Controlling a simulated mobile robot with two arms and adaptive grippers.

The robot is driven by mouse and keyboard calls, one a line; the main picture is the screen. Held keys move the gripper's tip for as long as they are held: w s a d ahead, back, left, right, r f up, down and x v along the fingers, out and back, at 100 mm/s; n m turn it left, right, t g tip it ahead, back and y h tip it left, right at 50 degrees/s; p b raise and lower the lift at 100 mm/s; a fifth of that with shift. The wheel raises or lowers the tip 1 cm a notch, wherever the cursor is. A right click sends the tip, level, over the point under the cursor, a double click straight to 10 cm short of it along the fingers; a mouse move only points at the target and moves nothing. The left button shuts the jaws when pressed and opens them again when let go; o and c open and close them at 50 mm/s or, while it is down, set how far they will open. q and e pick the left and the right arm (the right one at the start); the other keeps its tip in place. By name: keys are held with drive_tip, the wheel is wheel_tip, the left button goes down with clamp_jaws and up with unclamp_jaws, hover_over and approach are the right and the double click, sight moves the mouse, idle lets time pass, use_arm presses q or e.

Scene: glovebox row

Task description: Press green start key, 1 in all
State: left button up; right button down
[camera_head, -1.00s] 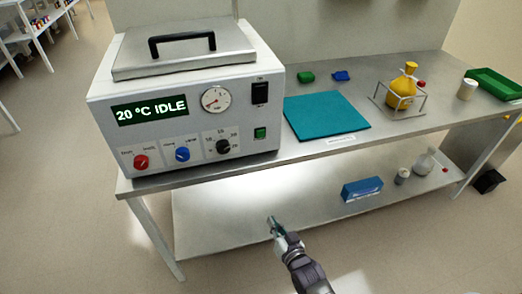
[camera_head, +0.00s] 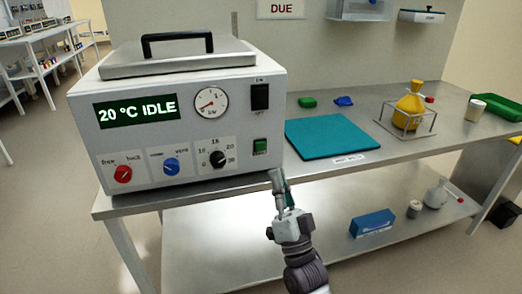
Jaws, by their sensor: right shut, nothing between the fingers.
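The machine's display (camera_head: 136,110) reads "20 °C IDLE". My right gripper (camera_head: 277,176) is shut and empty. In the picture its fingertips are just below and to the right of the green key, in front of the bench edge. They do not cover the key, and a gap shows between them. My left gripper is not in view.
The panel also has a black switch (camera_head: 260,96), a gauge (camera_head: 211,102), a red knob (camera_head: 123,174), a blue knob (camera_head: 171,166) and a black dial (camera_head: 217,159). A teal mat (camera_head: 330,137) and a yellow flask (camera_head: 409,105) are to the right. A blue box (camera_head: 372,222) is on the lower shelf.

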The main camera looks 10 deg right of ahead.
sight(261, 146)
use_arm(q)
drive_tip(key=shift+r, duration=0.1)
use_arm(e)
drive_tip(key=shift+w, duration=0.1)
use_arm(q)
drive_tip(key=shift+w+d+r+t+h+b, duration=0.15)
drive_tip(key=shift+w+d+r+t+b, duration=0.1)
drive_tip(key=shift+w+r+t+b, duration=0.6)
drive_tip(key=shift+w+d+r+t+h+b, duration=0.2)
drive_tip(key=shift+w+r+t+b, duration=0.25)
drive_tip(key=shift+b, duration=0.7)
use_arm(e)
drive_tip(key=shift+w+a, duration=0.15)
drive_tip(key=shift+w, duration=4.2)
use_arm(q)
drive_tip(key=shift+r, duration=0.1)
use_arm(e)
drive_tip(key=shift+w+f, duration=0.1)
drive_tip(key=shift+w, duration=0.2)
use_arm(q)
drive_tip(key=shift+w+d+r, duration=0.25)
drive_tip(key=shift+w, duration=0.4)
use_arm(e)
drive_tip(key=shift+w, duration=0.1)
